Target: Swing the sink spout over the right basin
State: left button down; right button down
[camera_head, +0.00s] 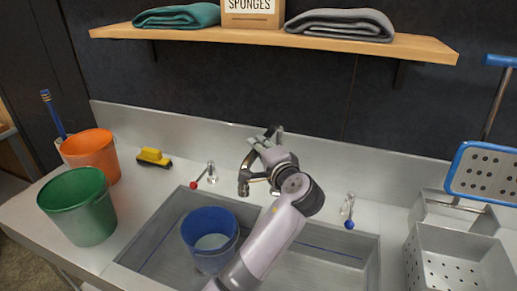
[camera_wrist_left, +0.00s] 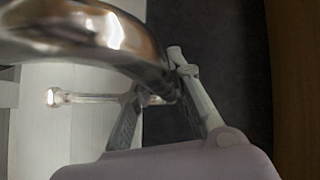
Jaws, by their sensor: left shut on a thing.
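The metal sink spout (camera_head: 244,184) stands at the back of the sink in the head view. Its outlet points down near the back edge, to the left of my wrist. My left gripper (camera_head: 264,140) is shut on the spout's upper part. In the left wrist view the spout (camera_wrist_left: 90,30) curves in shiny metal from the upper left to between the fingers of the left gripper (camera_wrist_left: 160,100). The right basin (camera_head: 320,268) shows to the right of my left arm. My arm hides the middle of the sink, so the divider is not visible. My right gripper is not in view.
A blue bucket (camera_head: 210,238) stands in the left part of the sink. A red-tipped tap handle (camera_head: 205,176) and a blue one (camera_head: 348,211) flank the spout. Green (camera_head: 78,207) and orange (camera_head: 91,156) buckets stand left; perforated metal bins (camera_head: 455,262) stand right. A shelf (camera_head: 300,40) hangs above.

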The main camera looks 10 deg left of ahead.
pick_arm(q)
jog(key=c, duration=1.8)
grip_release()
jog(key=shift+f, duration=0.15)
jog(key=o, duration=0.4)
jog(key=shift+d, duration=0.1)
jog(key=shift+c, duration=0.2)
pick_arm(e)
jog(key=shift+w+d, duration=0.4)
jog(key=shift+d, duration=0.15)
